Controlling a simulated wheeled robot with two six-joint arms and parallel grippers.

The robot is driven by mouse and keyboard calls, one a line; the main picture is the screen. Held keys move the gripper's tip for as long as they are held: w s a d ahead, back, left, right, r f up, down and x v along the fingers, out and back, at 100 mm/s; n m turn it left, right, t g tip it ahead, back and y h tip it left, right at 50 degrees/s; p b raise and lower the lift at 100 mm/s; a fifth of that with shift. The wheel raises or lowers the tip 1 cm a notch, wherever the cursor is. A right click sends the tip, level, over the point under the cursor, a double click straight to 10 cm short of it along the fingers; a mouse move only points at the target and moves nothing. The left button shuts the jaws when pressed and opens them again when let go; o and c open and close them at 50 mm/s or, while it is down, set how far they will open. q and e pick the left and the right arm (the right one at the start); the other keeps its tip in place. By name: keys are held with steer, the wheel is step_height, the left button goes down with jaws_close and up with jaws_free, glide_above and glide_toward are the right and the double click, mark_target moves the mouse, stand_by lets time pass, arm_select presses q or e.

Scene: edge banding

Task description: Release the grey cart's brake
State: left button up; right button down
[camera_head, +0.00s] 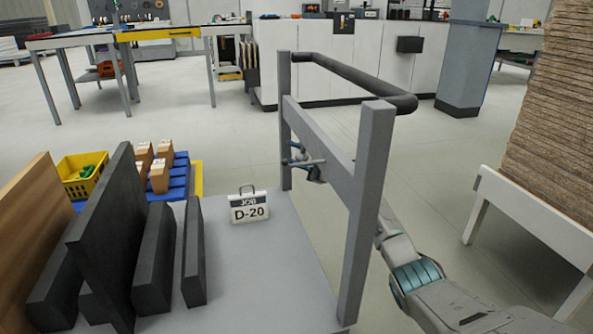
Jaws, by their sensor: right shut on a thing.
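The grey cart (265,265) stands in front of me, with an upright end frame and a dark push bar (360,80) across its top. A small brake lever (298,161) sits at the frame's crossbar, near the far post. My right arm comes in from the lower right and passes behind the near post, which hides part of it. My right gripper (314,173) is small and partly hidden by the crossbar. It is shut on the brake lever. The lever's exact angle is hard to tell. My left gripper is not in view.
Dark panels (120,235) and a wooden board (30,235) stand on the cart, beside a D-20 job sign (249,206). A yellow crate (83,176) and a blue pallet with boxes (160,172) lie beyond. Stacked boards on a white stand (535,220) are at right.

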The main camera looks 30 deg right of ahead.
steer(key=shift+w+d+r+n+g+b, duration=0.1)
steer(key=shift+w+r+n+g+b, duration=0.05)
steer(key=shift+w+n+g+b, duration=0.3)
steer(key=shift+s, duration=0.1)
steer(key=c, duration=1.1)
jaws_free()
steer(key=shift+o, duration=0.5)
steer(key=p+v, duration=0.1)
steer(key=v, duration=0.9)
steer(key=shift+d+f, duration=0.25)
steer(key=shift+f, duration=0.05)
steer(key=shift+s, duration=0.1)
